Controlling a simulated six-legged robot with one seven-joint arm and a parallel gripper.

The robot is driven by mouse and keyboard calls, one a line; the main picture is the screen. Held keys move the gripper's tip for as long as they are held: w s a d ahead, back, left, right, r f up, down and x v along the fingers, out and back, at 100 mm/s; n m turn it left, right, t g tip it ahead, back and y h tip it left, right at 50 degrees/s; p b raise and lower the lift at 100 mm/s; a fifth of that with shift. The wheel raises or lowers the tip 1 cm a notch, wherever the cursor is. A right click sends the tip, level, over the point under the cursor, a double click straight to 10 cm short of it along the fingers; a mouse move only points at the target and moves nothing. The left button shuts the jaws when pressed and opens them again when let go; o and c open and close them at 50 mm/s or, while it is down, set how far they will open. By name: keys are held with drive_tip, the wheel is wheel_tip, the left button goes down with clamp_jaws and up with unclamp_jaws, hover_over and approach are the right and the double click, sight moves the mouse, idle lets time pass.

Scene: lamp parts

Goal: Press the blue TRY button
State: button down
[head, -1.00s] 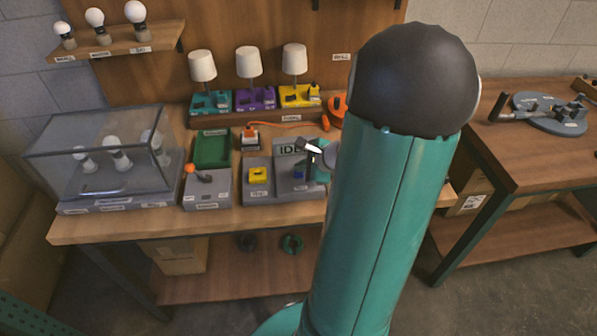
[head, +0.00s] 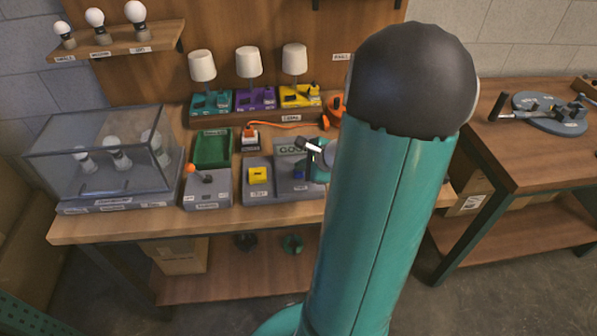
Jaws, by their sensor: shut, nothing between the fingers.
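The grey test station (head: 262,190) stands on the front of the workbench, with a yellow block (head: 258,175) on its left part. Its display (head: 286,147) is lit greenish, and the visible letters look like "GOO"; the rest is behind my gripper. My gripper (head: 309,149) is shut and empty in front of the display's right part, above the station. The blue TRY button (head: 298,174) shows only as a small dark bluish patch below my gripper. I cannot tell whether anything touches it.
A grey box with an orange-knobbed lever (head: 192,169) and a green tray (head: 212,150) stand left of the station. A glass case (head: 105,165) holds bulbs farther left. Three lamps (head: 248,62) stand behind. My arm covers the bench right of the station.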

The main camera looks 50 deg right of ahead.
sight(302, 174)
drive_tip(key=shift+r, duration=0.5)
drive_tip(key=shift+r, duration=2.5)
drive_tip(key=w+a+r+n+g+y, duration=0.1)
drive_tip(key=a+r+n, duration=0.2)
drive_tip(key=a+n, duration=0.5)
drive_tip(key=w+a+r+n+g+y, duration=0.15)
drive_tip(key=a+r+n, duration=0.25)
drive_tip(key=a, duration=0.8)
drive_tip(key=s+a+r+n+g+h, duration=0.1)
drive_tip(key=s+a+r+n, duration=0.4)
drive_tip(key=s+a+n, duration=0.6)
drive_tip(key=a+n+h, duration=0.1)
drive_tip(key=n, duration=0.2)
drive_tip(key=shift+a+r+n+h, duration=0.15)
drive_tip(key=shift+n+h, duration=0.2)
drive_tip(key=shift+n, duration=0.05)
